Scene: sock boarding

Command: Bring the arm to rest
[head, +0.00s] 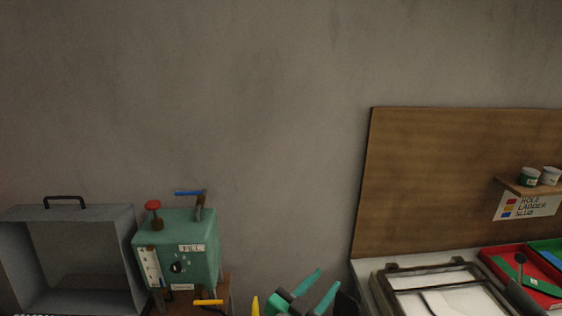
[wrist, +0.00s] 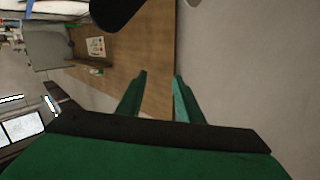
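My gripper (head: 312,292) shows at the bottom middle of the head view, with two green fingers spread apart. In the wrist view the gripper (wrist: 157,88) also has a clear gap between its fingertips, with nothing held. It is in the air in front of the grey wall, between the green machine and the bench on the right. Most of my arm is below the edge of the head view.
A green box machine (head: 198,240) with red and blue handles stands at left, beside an open grey metal box (head: 118,240). At right are a wooden backboard (head: 440,170), a framed white panel (head: 459,302) and a red tray (head: 490,252). The wall above is bare.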

